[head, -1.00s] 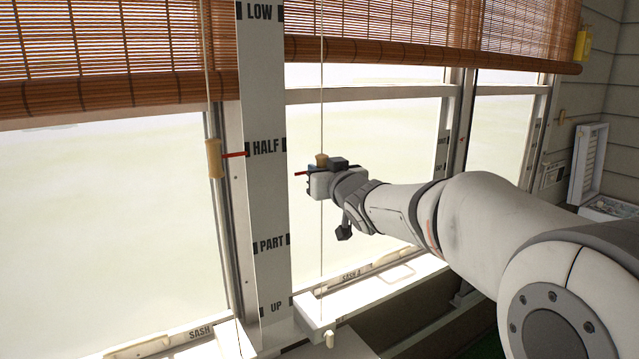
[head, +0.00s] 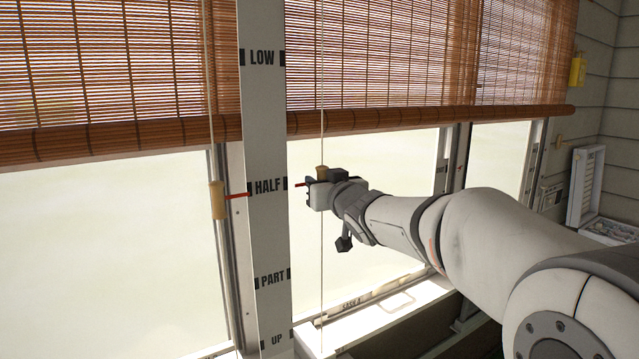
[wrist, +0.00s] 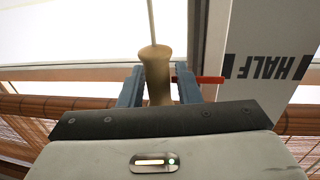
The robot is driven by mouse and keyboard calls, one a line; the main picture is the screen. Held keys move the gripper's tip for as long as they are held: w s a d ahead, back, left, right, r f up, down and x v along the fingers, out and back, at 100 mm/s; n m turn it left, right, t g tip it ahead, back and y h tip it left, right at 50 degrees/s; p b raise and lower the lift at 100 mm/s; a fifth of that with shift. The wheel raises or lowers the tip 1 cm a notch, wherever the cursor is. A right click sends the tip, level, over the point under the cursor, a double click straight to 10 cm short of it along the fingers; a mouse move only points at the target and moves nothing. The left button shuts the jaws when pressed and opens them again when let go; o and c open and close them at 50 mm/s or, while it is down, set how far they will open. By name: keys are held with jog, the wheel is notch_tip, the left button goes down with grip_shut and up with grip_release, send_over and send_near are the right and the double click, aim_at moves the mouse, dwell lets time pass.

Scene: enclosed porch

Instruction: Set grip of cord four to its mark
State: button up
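A tan cord grip (wrist: 158,76) hangs on a thin cord (head: 322,110) and sits between the two fingers of my gripper (wrist: 159,86), which is shut on it. In the head view my gripper (head: 318,192) hides most of the grip, and only its top shows. A red pointer (wrist: 210,79) sticks out from the grip towards the HALF mark (wrist: 270,67) on the white post (head: 265,230). In the upside-down wrist view the pointer tip lies close to the block's edge, at about its upper end in the scene. No cord number is readable.
A second tan grip (head: 217,200) with a red pointer hangs left of the post, near HALF. Slatted blinds (head: 410,120) hang behind the cords. A sill (head: 370,315) runs below. A yellow object (head: 577,71) hangs on the right wall.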

jog(key=shift+o, duration=1)
jog(key=b+v, duration=0.1)
jog(key=v, duration=0.7)
jog(key=shift+w, duration=0.15)
jog(key=s+d+f+m+g+h, duration=0.55)
jog(key=s+d+f+h, duration=0.25)
jog(key=s+d+f, duration=0.5)
jog(key=s+d+f+g, duration=0.2)
jog(key=s+f+g, duration=0.5)
jog(key=s+f, duration=0.6)
jog(key=s, duration=0.2)
jog(key=shift+s+f+g, duration=0.15)
jog(key=shift+s+g, duration=0.1)
jog(key=shift+g, duration=0.1)
